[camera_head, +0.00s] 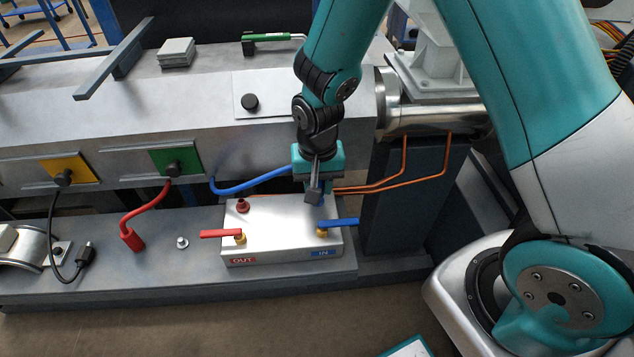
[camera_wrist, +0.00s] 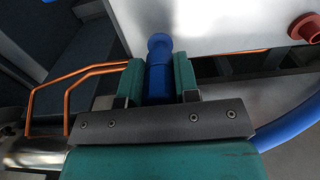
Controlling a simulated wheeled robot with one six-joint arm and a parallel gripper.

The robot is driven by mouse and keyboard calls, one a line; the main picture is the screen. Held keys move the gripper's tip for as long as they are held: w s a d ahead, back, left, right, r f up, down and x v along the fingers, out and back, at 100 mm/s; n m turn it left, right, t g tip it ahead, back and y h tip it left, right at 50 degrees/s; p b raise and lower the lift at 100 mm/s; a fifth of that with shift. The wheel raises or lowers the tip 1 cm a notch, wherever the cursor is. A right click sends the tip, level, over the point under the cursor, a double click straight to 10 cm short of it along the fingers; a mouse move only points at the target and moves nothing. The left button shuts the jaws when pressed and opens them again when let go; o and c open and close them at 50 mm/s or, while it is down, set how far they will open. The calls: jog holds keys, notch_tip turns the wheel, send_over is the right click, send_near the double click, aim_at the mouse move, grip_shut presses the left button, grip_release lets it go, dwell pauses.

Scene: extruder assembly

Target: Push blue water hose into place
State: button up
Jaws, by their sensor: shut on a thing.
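The blue water hose (camera_head: 262,184) runs from the machine's front face to my gripper (camera_head: 314,192), which is at the top of the silver valve block (camera_head: 282,222). In the wrist view, my gripper (camera_wrist: 158,82) is shut on the blue hose end (camera_wrist: 158,80), between its teal fingers. The far blue tip lies against the pale face of the block (camera_wrist: 225,28). I cannot tell whether the hose is seated, as the gripper hides the spot in the head view. The hose also curves at the right of the wrist view (camera_wrist: 290,126).
The block has a red port (camera_head: 242,206), a red valve handle (camera_head: 220,234) and a blue valve handle (camera_head: 340,223). A red hose (camera_head: 133,236) and a black cable (camera_head: 82,256) hang at the left. Orange pipes (camera_head: 430,178) run close on the right.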

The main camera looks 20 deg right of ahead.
jog(key=shift+f+b, duration=0.55)
jog(key=shift+f, duration=0.45)
jog(key=o, duration=1)
notch_tip(320, 180, up, 18)
jog(key=p, duration=0.2)
jog(key=shift+f, duration=0.25)
jog(key=s+a+r+n+y+p, duration=0.2)
jog(key=s+r+n+p, duration=0.2)
jog(key=s+r, duration=0.4)
jog(key=s+a+r+n+y+p, duration=0.2)
jog(key=s+r+n+p, duration=0.2)
jog(key=s+r, duration=0.5)
jog(key=s+n, duration=0.1)
jog(key=n, duration=0.1)
jog(key=shift+s+a+n, duration=0.2)
jog(key=shift+a+n, duration=0.15)
jog(key=shift+n, duration=0.05)
